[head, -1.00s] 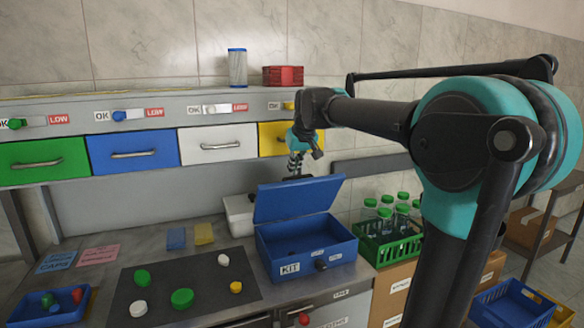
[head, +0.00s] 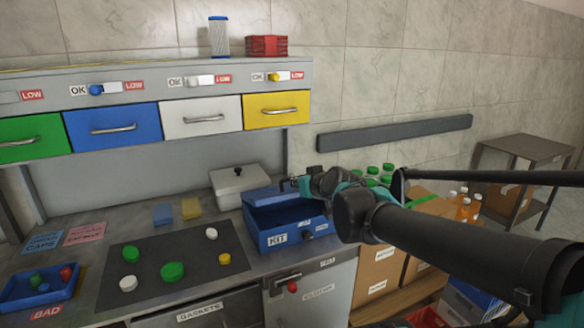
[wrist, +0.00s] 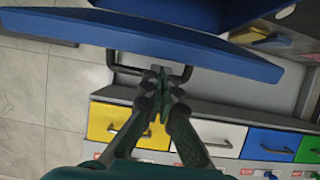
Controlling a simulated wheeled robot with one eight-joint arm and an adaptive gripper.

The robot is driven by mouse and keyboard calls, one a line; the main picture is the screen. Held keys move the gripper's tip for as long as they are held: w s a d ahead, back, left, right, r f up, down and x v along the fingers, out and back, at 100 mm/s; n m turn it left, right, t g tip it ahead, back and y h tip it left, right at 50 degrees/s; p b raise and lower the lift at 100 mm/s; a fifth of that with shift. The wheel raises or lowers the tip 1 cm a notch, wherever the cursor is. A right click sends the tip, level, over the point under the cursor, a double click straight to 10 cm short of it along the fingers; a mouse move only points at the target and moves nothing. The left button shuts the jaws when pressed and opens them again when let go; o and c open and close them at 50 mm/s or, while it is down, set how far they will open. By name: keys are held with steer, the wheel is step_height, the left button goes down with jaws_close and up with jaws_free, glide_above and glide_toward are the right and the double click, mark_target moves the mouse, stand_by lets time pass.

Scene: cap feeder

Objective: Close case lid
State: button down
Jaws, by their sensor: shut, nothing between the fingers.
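The blue case (head: 282,238), labelled KIT, stands on the counter with its inside partly visible. Its blue lid (head: 268,195) is raised at the back and looks foreshortened; I cannot tell its exact tilt. In the wrist view the lid (wrist: 200,40) crosses the top as a slanted slab, with a dark U-shaped handle (wrist: 122,69) on its near side. My gripper (head: 289,184) is at the lid's far side. In the wrist view my gripper (wrist: 160,72) is shut and empty, its fingertips at the handle bar; contact is unclear.
A white box (head: 238,190) stands behind the case on the left. A dark mat (head: 190,262) with several caps lies to its left, beside a blue BAD tray (head: 40,291). Closed drawers (head: 205,116) hang above. Green-capped bottles (head: 375,172) are partly hidden behind my arm.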

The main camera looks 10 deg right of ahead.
steer(key=shift+s+d+f, duration=0.1)
steer(key=shift+s+f, duration=0.3)
steer(key=shift+f, duration=0.4)
steer(key=shift+s+d+f, duration=0.15)
steer(key=shift+s+f, duration=0.2)
steer(key=shift+f, duration=0.4)
steer(key=shift+s+d+f, duration=0.1)
steer(key=shift+s+f, duration=0.3)
steer(key=shift+f, duration=0.4)
